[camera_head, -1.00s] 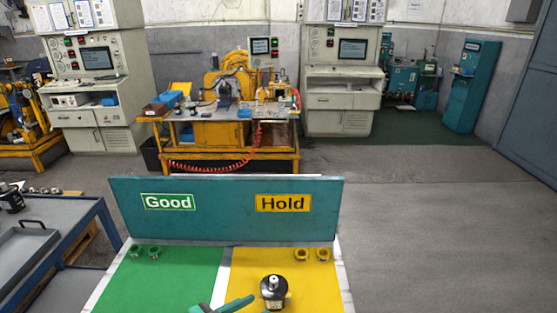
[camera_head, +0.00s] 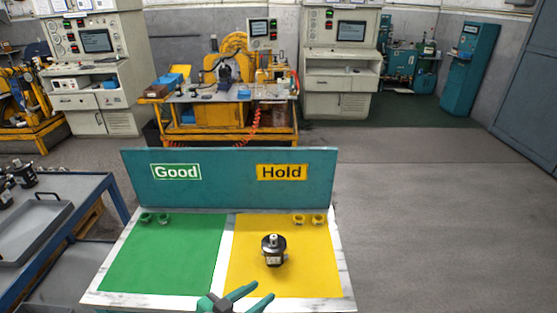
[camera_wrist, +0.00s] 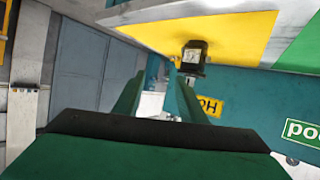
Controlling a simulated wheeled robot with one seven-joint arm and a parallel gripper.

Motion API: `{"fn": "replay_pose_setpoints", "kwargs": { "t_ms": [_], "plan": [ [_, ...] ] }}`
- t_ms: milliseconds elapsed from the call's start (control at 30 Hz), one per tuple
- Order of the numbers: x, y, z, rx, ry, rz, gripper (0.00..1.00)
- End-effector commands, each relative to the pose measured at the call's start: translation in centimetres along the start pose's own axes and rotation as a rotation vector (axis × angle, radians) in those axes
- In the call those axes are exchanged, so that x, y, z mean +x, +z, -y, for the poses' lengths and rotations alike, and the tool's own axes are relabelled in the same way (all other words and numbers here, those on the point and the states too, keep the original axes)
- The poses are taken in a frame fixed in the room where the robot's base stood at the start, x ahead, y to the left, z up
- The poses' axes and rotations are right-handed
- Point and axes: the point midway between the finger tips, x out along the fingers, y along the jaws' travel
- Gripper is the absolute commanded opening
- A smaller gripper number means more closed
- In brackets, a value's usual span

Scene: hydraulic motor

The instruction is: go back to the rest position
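My gripper (camera_head: 262,291) is at the bottom of the head view, over the front edge of the table. Its two green fingers are apart with nothing between them. A black hydraulic motor (camera_head: 274,251) with a silver shaft on top stands upright on the yellow Hold area (camera_head: 310,275). The gripper is in front of the motor and clear of it. In the wrist view the motor (camera_wrist: 194,57) shows beyond the fingertips, upside down in that picture.
The green Good area (camera_head: 160,255) is empty except for small fittings at its back edge. A teal board (camera_head: 230,190) with Good and Hold labels stands behind both areas. A blue-framed bench (camera_head: 75,190) with a tray and more motors is at left. Floor at right is clear.

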Motion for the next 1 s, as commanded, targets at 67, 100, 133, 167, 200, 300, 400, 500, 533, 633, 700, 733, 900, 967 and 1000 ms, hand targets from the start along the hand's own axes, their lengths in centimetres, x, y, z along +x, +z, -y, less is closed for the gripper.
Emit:
{"fn": "replay_pose_setpoints", "kwargs": {
  "t_ms": [67,100,133,167,200,300,400,500,533,633,700,733,900,967,1000],
  "plan": [
    [0.6,0.8,-0.4,-0.032,-0.019,-0.003,0.37],
    [0.9,1.2,-0.5,-0.05,-0.032,-0.004,0.37],
    [1.1,1.6,-0.7,-0.064,-0.041,-0.005,0.37],
    [1.3,1.9,-0.8,-0.078,-0.051,-0.006,0.37],
    [1.6,2.4,-0.9,-0.097,-0.068,-0.008,0.37],
    [2.3,4.0,-1.6,-0.151,-0.112,-0.011,0.37],
    [3.0,6.2,-2.5,-0.219,-0.173,-0.011,0.37],
    [3.3,8.7,-3.6,-0.286,-0.248,-0.01,0.37],
    [3.3,9.4,-4.0,-0.302,-0.271,-0.009,0.37],
    [3.0,11.8,-5.3,-0.351,-0.344,-0.007,0.37],
    [2.5,13.4,-6.2,-0.376,-0.396,-0.005,0.37],
    [2.2,14.1,-6.7,-0.385,-0.417,-0.004,0.37],
    [0.0,17.2,-9.3,-0.412,-0.529,-0.003,0.37],
    [-1.0,18.0,-10.2,-0.411,-0.565,-0.005,0.37],
    [-1.8,18.5,-10.9,-0.408,-0.588,-0.008,0.37]
  ]
}}
